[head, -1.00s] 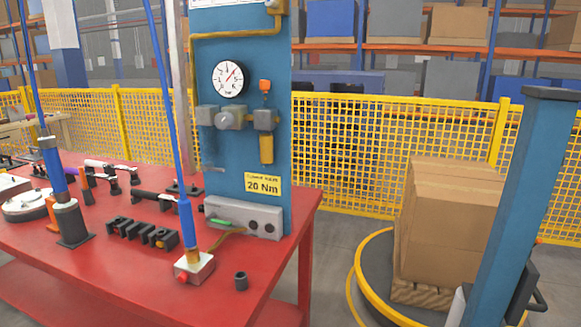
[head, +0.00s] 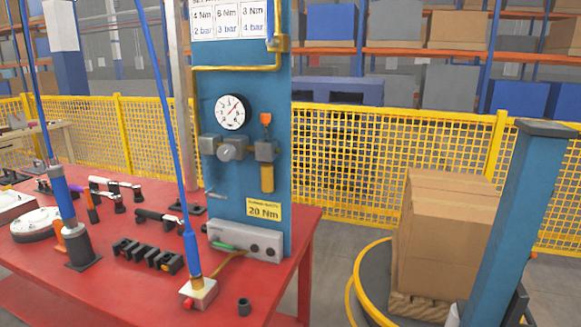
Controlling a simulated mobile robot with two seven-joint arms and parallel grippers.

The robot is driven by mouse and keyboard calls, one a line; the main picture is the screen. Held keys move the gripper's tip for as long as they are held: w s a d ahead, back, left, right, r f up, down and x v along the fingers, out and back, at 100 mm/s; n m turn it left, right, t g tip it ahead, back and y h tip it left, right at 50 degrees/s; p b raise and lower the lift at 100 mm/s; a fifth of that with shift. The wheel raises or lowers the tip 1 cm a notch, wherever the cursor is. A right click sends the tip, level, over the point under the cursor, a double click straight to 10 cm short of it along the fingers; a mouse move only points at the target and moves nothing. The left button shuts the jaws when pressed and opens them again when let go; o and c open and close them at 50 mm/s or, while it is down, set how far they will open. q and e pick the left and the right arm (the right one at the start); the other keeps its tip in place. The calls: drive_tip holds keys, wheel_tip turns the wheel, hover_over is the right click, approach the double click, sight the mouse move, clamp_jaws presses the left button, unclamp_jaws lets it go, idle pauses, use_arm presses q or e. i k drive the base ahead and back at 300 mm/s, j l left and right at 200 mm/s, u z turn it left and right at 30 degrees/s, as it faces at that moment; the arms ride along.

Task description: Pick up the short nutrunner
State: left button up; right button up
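Several tools lie on the red table (head: 125,290). A black tool (head: 158,218) lies near the middle. Light-and-black tools (head: 117,187) lie behind it, and a tool with purple and orange parts (head: 88,202) is left of them. A blue-and-black cylindrical tool (head: 75,215) stands upright at the left under a hanging blue hose. I cannot tell for sure which of these is the short nutrunner. Neither of my grippers is in view.
A blue panel (head: 240,150) with a gauge (head: 231,112) rises behind the table. A black slotted rack (head: 147,256), a small box (head: 198,292) on a blue hose and a dark socket (head: 244,306) are in front. Cartons (head: 445,235) and a blue post (head: 515,230) stand right.

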sight(73, 228)
drive_tip(key=u, duration=1.35)
